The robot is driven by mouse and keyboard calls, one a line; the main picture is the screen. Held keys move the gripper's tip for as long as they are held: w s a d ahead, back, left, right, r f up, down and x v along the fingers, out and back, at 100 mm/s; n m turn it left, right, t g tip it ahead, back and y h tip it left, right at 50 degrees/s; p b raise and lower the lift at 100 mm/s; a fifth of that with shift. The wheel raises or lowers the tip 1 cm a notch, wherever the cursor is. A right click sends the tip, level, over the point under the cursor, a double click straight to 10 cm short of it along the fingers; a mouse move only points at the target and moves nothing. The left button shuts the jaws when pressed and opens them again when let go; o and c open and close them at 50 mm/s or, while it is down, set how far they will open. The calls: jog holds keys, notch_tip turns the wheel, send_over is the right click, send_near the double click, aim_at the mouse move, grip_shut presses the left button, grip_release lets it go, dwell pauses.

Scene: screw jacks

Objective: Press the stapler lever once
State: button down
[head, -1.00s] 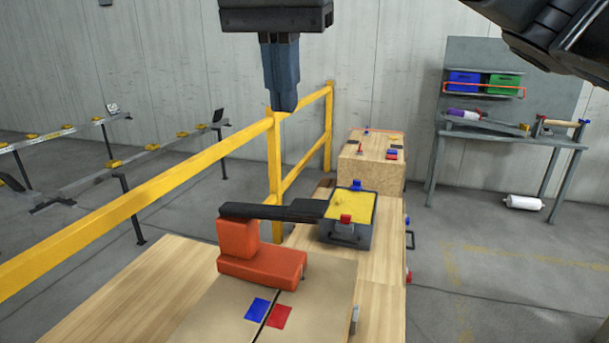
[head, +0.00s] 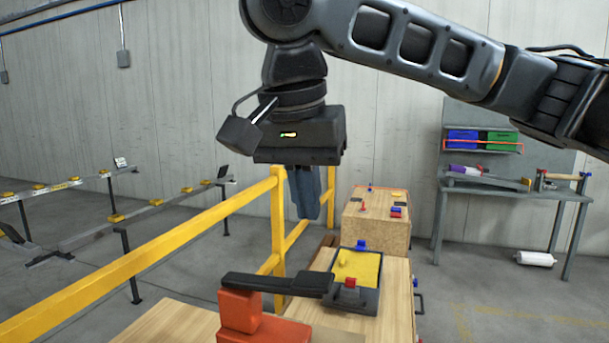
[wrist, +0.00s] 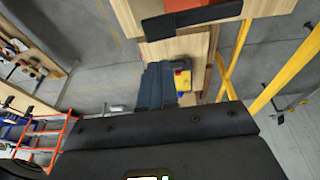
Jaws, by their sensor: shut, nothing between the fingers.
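The stapler stands on the near wooden bench, with an orange-red base (head: 240,311) and a long black lever (head: 275,284) on top. The lever juts out to the right, roughly level. The lower part of the base is cut off by the frame's bottom edge. My gripper (head: 308,215) points down with its fingers shut and empty, above the lever and apart from it in the head view. In the wrist view the fingers (wrist: 158,66) are together, and the black lever (wrist: 193,20) and orange base (wrist: 186,4) show at the top edge.
A grey tray with a yellow top (head: 372,270) stands just beyond the lever's right end. A yellow railing (head: 150,258) runs along the left and behind the gripper. A wooden box (head: 376,232) with small parts stands farther back.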

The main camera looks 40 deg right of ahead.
aim_at(317, 276)
jog(key=x, duration=0.5)
jog(key=s+p+x, duration=0.1)
jog(key=x, duration=0.2)
jog(key=shift+w+a+f, duration=0.1)
jog(key=shift+a+f, duration=0.2)
jog(key=shift+f, duration=0.15)
